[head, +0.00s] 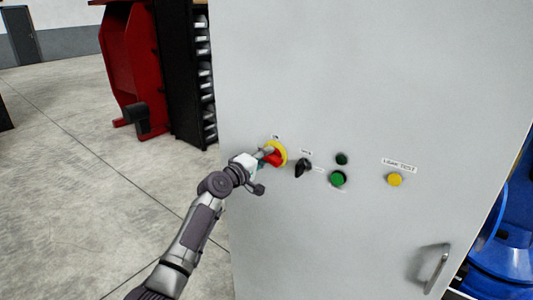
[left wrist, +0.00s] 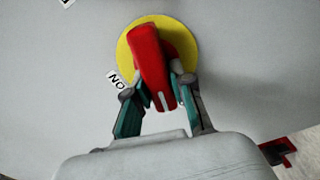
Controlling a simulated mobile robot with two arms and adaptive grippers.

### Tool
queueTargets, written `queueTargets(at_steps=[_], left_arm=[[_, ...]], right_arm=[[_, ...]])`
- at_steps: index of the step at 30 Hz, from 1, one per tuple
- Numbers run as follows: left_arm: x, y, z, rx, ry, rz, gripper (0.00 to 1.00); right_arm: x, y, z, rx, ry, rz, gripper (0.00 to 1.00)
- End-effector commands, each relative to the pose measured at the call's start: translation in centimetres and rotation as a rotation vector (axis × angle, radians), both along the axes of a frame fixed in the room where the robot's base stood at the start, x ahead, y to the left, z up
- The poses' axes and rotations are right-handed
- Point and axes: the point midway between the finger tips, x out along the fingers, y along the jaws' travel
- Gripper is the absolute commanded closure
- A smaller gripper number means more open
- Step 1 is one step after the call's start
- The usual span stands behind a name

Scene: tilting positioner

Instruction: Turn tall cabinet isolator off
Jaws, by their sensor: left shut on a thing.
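The tall grey cabinet (head: 380,80) fills the middle of the head view. Its isolator (head: 281,153) is a red handle on a round yellow plate, at the left of the row of controls. In the left wrist view the red handle (left wrist: 152,62) stands out from the yellow plate (left wrist: 182,42), with a small label (left wrist: 117,80) beside it. My left gripper (head: 262,155) is at the isolator. In the left wrist view its two fingers (left wrist: 160,98) are shut on the red handle's near end, one on each side. My right gripper is out of view.
Right of the isolator are a black selector (head: 303,168), a green button (head: 338,179), a dark green lamp (head: 342,159) and a yellow button (head: 395,180). A door handle (head: 437,268) juts out lower right. Red machinery (head: 135,60) and a black rack (head: 183,70) stand behind left. Floor at left is clear.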

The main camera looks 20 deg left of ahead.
Motion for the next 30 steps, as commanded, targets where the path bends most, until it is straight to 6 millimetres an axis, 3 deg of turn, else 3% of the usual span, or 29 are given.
queueTargets(at_steps=[12, 30], left_arm=[[0.00, 0.04, -0.33, -0.195, 0.073, 0.000, 1.00], [0.00, 0.04, -0.44, -0.228, 0.085, 0.000, 1.00]], right_arm=[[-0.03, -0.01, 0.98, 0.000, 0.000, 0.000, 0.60], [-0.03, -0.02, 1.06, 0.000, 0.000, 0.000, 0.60]])
